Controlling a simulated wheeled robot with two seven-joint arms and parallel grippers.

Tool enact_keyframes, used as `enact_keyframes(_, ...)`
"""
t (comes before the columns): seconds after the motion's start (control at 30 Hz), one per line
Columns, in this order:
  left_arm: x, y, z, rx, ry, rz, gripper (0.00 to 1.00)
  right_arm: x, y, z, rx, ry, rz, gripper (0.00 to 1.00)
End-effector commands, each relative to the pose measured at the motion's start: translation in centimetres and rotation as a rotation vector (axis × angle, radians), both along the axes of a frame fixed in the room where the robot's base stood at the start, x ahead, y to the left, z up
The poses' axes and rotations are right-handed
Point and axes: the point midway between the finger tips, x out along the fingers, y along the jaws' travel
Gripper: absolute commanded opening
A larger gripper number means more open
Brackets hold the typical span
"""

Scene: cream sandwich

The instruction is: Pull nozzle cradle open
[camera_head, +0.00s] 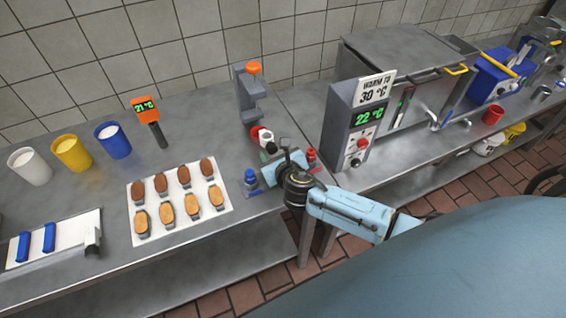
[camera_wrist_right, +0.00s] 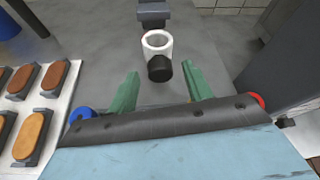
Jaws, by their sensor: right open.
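A grey dispenser stand (camera_head: 250,100) with an orange knob on top is at the back of the counter in the head view. Low on its front is a white ring-shaped holder, which appears to be the nozzle cradle (camera_wrist_right: 157,40), with a black knob (camera_wrist_right: 160,68) facing me; it also shows in the head view (camera_head: 265,137). My right gripper (camera_wrist_right: 161,72) is open, its green fingers apart on either side of the black knob and not visibly touching it. Nothing is between the fingers except the knob near their tips. My left gripper is not in view.
A blue nozzle-like piece (camera_head: 250,178) and a red one (camera_head: 311,156) stand on either side of my right gripper. A white tray (camera_head: 225,212) of several biscuits lies left. A grey control box (camera_head: 345,135) stands right.

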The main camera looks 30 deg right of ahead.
Motion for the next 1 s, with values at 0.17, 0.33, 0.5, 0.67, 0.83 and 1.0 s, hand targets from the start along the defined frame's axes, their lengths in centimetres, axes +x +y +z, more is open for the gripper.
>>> enact_keyframes(0.17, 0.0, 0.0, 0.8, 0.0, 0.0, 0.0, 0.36, -3.3, 0.5, 1.4, 0.001, 0.001, 0.003, 0.5)
enact_keyframes(0.33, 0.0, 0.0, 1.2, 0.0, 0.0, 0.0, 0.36, -6.7, 1.0, 2.8, 0.0, 0.001, 0.002, 0.5)
enact_keyframes(0.5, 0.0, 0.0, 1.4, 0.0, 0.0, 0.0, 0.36, -9.3, 1.5, 3.9, 0.0, 0.002, 0.003, 0.5)
enact_keyframes(0.67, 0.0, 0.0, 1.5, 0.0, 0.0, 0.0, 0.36, -10.6, 1.7, 4.4, -0.001, -0.001, 0.001, 0.5)
enact_keyframes(0.83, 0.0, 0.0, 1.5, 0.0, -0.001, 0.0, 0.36, -10.9, 1.7, 4.5, 0.0, 0.0, 0.0, 0.5)
enact_keyframes(1.0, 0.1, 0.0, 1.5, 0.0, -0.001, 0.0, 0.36, -10.9, 1.7, 4.5, 0.0, -0.001, 0.0, 0.5)
